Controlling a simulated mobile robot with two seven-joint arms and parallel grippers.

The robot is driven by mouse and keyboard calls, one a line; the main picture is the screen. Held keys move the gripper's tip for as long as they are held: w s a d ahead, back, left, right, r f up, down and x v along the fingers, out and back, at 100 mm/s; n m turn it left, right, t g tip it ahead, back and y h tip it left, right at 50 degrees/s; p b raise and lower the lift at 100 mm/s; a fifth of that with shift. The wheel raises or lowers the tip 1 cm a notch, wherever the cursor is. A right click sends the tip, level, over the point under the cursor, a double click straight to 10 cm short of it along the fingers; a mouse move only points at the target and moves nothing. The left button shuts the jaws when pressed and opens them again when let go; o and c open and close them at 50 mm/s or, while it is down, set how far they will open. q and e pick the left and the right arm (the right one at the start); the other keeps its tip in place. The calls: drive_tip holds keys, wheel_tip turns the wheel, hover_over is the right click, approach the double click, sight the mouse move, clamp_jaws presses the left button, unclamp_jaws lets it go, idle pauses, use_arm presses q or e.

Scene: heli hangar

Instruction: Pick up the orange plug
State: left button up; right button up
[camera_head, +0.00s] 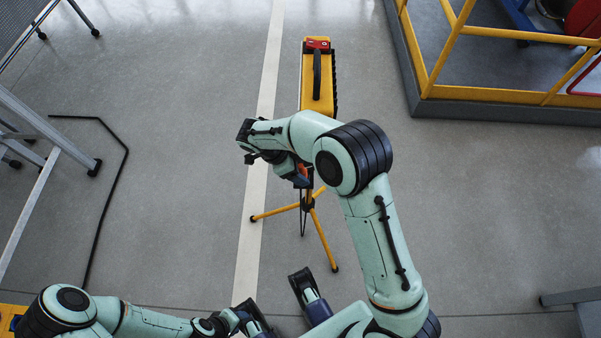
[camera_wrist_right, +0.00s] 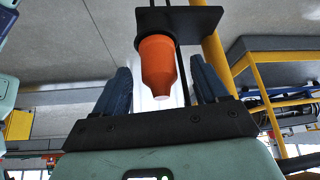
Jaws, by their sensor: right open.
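The orange plug (camera_wrist_right: 159,62) shows in the right wrist view, set in a black bracket (camera_wrist_right: 178,20) beside a yellow pole. Its wide ribbed end is at the bracket and its narrower end points toward my palm. My right gripper (camera_wrist_right: 162,88) is open, with one dark blue finger on each side of the plug and visible gaps between. In the head view my right gripper (camera_head: 299,178) is at the top of the yellow tripod (camera_head: 320,237), and my arm hides most of the plug.
A yellow case (camera_head: 318,85) with a black handle stands just beyond the tripod. A yellow railing on a grey platform (camera_head: 480,108) is at the upper right. A metal frame (camera_head: 40,125) and a black cable (camera_head: 105,215) lie left.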

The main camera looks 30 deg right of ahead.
drive_tip(key=shift+d+f, duration=0.25)
drive_tip(key=shift+f, duration=0.2)
drive_tip(key=shift+s, duration=0.1)
drive_tip(key=c, duration=1.2)
drive_tip(key=shift+r, duration=0.2)
